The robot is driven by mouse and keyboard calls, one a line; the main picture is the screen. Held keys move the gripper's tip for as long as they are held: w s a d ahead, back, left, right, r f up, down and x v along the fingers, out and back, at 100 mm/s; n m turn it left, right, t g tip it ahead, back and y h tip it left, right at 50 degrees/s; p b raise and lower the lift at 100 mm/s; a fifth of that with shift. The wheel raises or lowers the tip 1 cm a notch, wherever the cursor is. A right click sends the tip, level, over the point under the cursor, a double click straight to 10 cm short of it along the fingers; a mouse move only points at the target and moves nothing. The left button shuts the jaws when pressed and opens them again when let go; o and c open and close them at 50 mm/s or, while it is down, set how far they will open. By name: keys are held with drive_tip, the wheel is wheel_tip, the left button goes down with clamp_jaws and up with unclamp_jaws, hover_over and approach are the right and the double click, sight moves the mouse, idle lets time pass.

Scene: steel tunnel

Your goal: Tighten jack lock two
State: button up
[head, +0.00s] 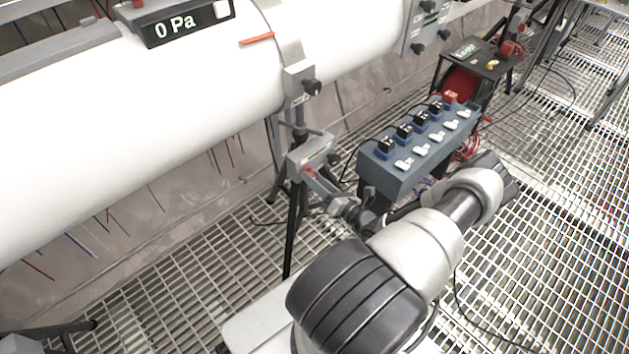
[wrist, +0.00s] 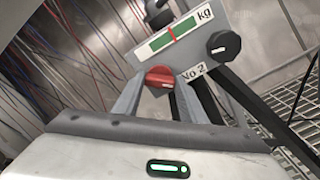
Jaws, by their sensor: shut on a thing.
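The jack is a tripod stand under the white pipe, with a grey box (head: 313,152) carrying a gauge. In the wrist view its panel has a green scale (wrist: 172,36) with a red mark, the word "kg", a black knob (wrist: 223,45) and a "No 2" label (wrist: 193,72). A red knob (wrist: 159,77) sits low on the panel and also shows small in the head view (head: 309,172). My gripper (wrist: 160,82) is shut on the red knob, one grey finger at each side. In the head view my gripper (head: 318,182) reaches the box from the right; its fingertips are small there.
The white pipe (head: 150,120) with a "0 Pa" display (head: 185,24) runs above the jack. A blue box (head: 400,175) with several black and white switches stands behind my arm. A cable reel (head: 460,83) is farther back. Grating covers the floor.

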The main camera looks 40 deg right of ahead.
drive_tip(key=shift+f+m+b, duration=0.1)
drive_tip(key=shift+m+b, duration=0.9)
drive_tip(key=shift+m, duration=3.8)
drive_tip(key=o, duration=1.1)
drive_tip(key=shift+c, duration=0.2)
drive_tip(key=s+d+p, duration=0.1)
drive_tip(key=s+p, duration=0.1)
drive_tip(key=s, duration=1.5)
drive_tip(key=shift+s+d, duration=0.2)
drive_tip(key=shift+s, duration=0.05)
